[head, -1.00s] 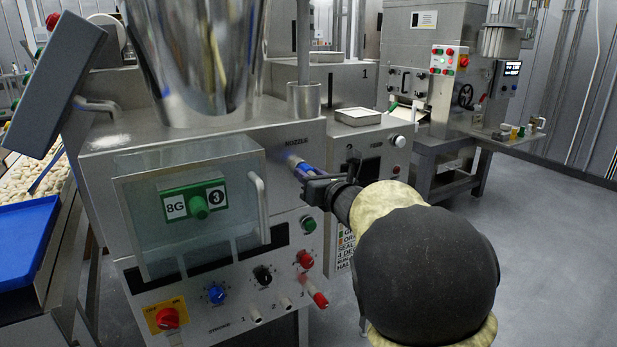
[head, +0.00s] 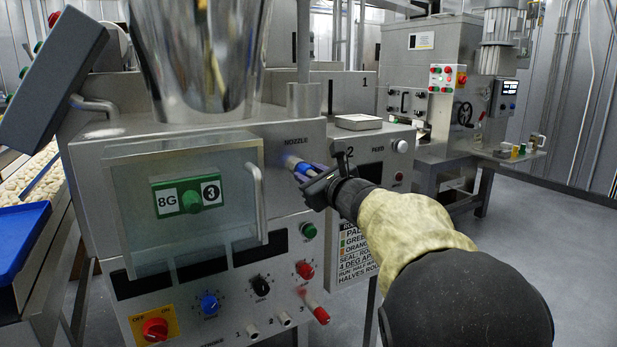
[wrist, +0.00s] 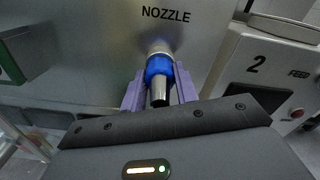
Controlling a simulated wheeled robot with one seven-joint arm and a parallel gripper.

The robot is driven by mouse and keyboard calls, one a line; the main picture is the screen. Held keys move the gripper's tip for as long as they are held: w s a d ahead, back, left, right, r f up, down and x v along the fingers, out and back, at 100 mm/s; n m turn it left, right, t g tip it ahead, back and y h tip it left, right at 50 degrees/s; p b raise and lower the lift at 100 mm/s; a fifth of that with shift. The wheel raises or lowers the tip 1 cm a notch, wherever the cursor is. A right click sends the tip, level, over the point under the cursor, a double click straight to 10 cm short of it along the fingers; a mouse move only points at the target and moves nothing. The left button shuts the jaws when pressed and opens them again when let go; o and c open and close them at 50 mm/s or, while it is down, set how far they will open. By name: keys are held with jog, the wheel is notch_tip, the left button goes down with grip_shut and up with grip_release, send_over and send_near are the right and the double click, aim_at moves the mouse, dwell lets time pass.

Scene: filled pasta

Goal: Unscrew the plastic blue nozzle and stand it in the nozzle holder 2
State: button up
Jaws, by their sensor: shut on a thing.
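The blue nozzle (head: 302,173) is at the metal spout (head: 291,162) under the word NOZZLE on the machine front. In the wrist view the blue nozzle (wrist: 159,68) has a dark tip and appears in line with the spout (wrist: 158,48); I cannot tell whether it is still threaded on. My gripper (head: 308,179) is shut on the nozzle, with its purple fingers (wrist: 160,88) on either side. Holder 2 (head: 284,318) appears to be the middle small peg low on the front panel, bare, beside the printed 2.
A red nozzle (head: 318,310) sits at the third holder, right of holder 2; holder 1 (head: 252,331) looks bare. Knobs (head: 209,303) and a clear guard with a handle (head: 256,200) stick out nearby. A second machine (head: 440,90) stands at the back right, with open floor before it.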

jog(key=n+b, duration=0.1)
jog(key=b, duration=0.2)
jog(key=shift+f+n, duration=0.3)
jog(key=shift+f, duration=0.05)
jog(key=shift+n+b, duration=0.3)
jog(key=shift+b, duration=0.2)
jog(key=shift+r+n, duration=0.3)
jog(key=o, duration=1.1)
jog(key=shift+c, duration=0.2)
jog(key=m+p, duration=0.1)
jog(key=m, duration=0.1)
jog(key=m+p, duration=0.1)
jog(key=m, duration=0.1)
jog(key=shift+d+r+m, duration=0.1)
jog(key=shift+r+m, duration=0.1)
jog(key=shift+m, duration=0.2)
jog(key=m+p, duration=0.2)
jog(key=m, duration=0.4)
jog(key=shift+f+m, duration=0.15)
jog(key=shift+m, duration=0.25)
